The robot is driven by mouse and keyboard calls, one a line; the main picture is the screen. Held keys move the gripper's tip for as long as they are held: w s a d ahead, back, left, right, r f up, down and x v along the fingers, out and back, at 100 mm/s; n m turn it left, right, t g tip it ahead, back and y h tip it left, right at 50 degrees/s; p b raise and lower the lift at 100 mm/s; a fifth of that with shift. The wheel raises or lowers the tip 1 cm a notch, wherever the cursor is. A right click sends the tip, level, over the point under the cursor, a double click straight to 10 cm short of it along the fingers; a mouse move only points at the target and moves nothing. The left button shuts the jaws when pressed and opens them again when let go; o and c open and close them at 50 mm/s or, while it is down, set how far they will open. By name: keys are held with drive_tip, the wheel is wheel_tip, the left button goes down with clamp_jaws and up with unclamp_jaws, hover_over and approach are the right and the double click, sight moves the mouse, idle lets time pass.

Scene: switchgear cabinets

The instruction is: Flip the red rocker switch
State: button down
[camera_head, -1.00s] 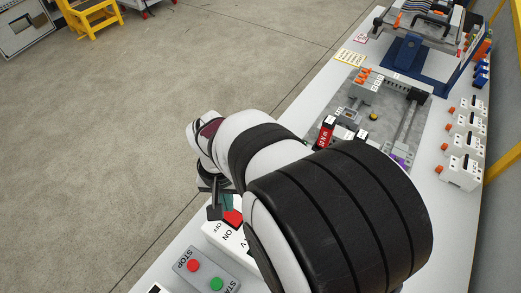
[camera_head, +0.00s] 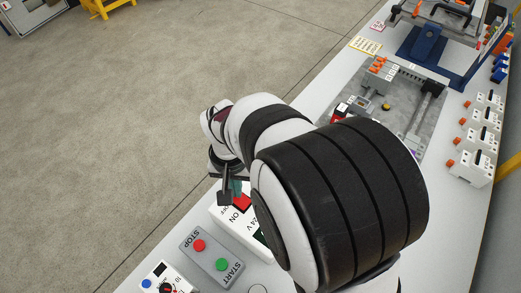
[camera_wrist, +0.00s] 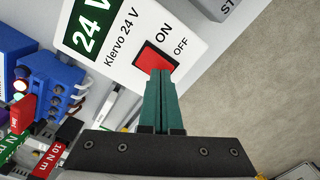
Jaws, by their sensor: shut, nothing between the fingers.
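The red rocker switch (camera_wrist: 155,58) sits on a white box (camera_wrist: 115,45) marked "24 V", "Klervo 24 V", "ON" and "OFF". In the wrist view my gripper (camera_wrist: 160,73) is shut and empty, its green fingertips over the lower right part of the rocker. I cannot tell whether the tips touch it. In the head view the rocker (camera_head: 242,203) shows beside my gripper (camera_head: 234,199), partly covered by the fingers. My arm hides much of the white box there. Which way the rocker is tilted cannot be told.
A grey box with a red STOP button (camera_head: 199,245) and a green START button (camera_head: 222,264) stands beside the white box. A panel with a blue button (camera_head: 146,284) and a knob is at the bottom. Blue connectors (camera_wrist: 48,85) and torque tools lie left in the wrist view.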

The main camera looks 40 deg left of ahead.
drive_tip(key=shift+f, duration=0.55)
drive_tip(key=shift+r, duration=3.55)
drive_tip(key=w+d+r+m, duration=0.1)
drive_tip(key=d+r+m, duration=0.2)
drive_tip(key=d, duration=0.7)
drive_tip(key=w+d+r+m, duration=0.2)
drive_tip(key=d+r+m, duration=0.1)
drive_tip(key=d, duration=0.8)
drive_tip(key=s+d+f+m+y, duration=0.1)
drive_tip(key=s+d+m, duration=0.4)
drive_tip(key=s+d, duration=0.3)
drive_tip(key=shift+s+d+m+y, duration=0.3)
drive_tip(key=shift+s+d+y, duration=0.1)
drive_tip(key=shift+d, duration=0.3)
